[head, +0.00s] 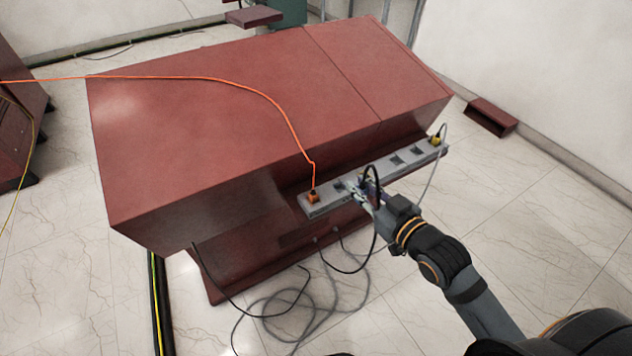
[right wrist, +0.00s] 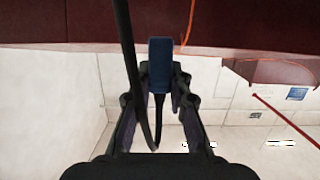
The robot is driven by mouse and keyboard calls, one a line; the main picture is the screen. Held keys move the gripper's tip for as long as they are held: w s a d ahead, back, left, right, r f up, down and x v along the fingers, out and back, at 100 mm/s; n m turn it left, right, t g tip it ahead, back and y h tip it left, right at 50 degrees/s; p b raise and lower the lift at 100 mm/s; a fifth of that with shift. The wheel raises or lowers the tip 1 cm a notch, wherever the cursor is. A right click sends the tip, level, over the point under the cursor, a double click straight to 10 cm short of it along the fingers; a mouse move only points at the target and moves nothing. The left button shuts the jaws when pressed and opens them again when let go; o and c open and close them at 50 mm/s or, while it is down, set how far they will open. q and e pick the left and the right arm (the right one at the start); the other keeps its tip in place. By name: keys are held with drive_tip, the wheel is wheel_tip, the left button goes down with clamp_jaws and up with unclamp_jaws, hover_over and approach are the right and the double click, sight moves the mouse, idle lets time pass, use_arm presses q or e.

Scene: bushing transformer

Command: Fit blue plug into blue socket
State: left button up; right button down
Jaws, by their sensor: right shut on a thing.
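A grey socket strip (head: 328,206) runs along the lower front of the red cabinet. My right gripper (head: 364,194) is at the middle of this strip, in front of it. In the right wrist view, my right gripper (right wrist: 160,84) is shut on the blue plug (right wrist: 160,52), which has a black cable. In the head view the plug is mostly hidden by the fingers, and a black cable loops above them. I cannot make out the blue socket, or whether the plug touches the strip. My left gripper is not in view.
An orange plug (head: 313,197) with an orange cable sits at the strip's left end, a yellow plug (head: 435,141) at its right end. The red cabinet (head: 250,120) rises behind the strip. Loose cables (head: 290,305) lie on the tiled floor below.

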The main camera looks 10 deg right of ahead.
drive_tip(key=shift+s+a+r, duration=0.1)
drive_tip(key=shift+s+a, duration=0.25)
drive_tip(key=shift+d+b, duration=0.25)
drive_tip(key=shift+b, duration=0.15)
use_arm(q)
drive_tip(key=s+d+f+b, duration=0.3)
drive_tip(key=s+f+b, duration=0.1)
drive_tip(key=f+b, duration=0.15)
use_arm(e)
wheel_tip(320, 180, down, 2)
drive_tip(key=w, duration=0.2)
drive_tip(key=b, duration=0.3)
hover_over(341, 181)
drive_tip(key=s, duration=0.3)
drive_tip(key=f, duration=0.6)
drive_tip(key=shift+a+f, duration=0.35)
drive_tip(key=shift+a, duration=0.05)
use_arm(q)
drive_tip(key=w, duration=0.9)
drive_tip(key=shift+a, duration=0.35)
use_arm(e)
drive_tip(key=shift+w+f, duration=0.35)
drive_tip(key=f, duration=0.3)
drive_tip(key=shift+w+f+b, duration=0.2)
drive_tip(key=shift+f+b, duration=0.1)
drive_tip(key=shift+b, duration=0.1)
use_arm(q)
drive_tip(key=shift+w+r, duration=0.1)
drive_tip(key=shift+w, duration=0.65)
